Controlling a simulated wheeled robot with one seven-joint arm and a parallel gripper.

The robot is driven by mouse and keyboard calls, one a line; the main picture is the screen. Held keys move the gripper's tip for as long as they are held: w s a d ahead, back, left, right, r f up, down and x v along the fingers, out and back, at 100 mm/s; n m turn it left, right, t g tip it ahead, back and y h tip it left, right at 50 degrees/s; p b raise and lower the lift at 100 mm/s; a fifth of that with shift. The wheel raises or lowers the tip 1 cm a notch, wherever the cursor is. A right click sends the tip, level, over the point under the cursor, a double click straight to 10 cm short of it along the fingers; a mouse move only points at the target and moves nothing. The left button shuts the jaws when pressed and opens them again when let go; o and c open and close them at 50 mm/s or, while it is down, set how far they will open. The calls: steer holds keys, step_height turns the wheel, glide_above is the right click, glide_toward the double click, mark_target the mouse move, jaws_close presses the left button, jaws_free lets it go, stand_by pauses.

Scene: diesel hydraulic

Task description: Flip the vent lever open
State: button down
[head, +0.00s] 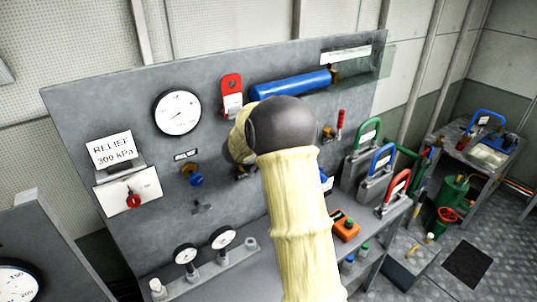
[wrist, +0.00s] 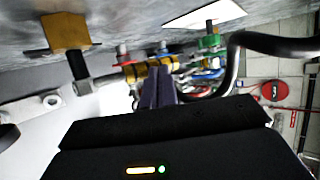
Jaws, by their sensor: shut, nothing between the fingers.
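No label in view marks the vent lever, so I cannot tell which part it is. A red-handled lever (head: 340,124) stands upright on the panel, right of my arm. A brass fitting with a blue knob (head: 194,178) is on the panel left of my arm. My arm hides the middle of the panel and my gripper in the head view. In the wrist view my gripper (wrist: 158,78) is shut and empty. Its fingertips are in front of a brass fitting (wrist: 152,68); contact is unclear. A larger brass block (wrist: 66,32) with a dark stem is at upper left.
The grey panel (head: 75,110) carries a round gauge (head: 178,112), a red bracket (head: 232,84), a blue cylinder (head: 290,84) and a relief plate (head: 112,150). Green, blue and red padlock-like shapes (head: 378,160) stand at right. Small gauges (head: 223,238) line the ledge below. A black hose (wrist: 270,42) curves close by.

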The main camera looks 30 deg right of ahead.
steer(key=shift+w+d+f+b, duration=0.15)
steer(key=shift+d+f+b, duration=0.8)
steer(key=shift+f, duration=0.3)
steer(key=s+r+p, duration=0.2)
steer(key=s+r, duration=0.3)
steer(key=r, duration=0.8)
steer(key=shift+s+d, duration=0.15)
steer(key=shift+d, duration=0.3)
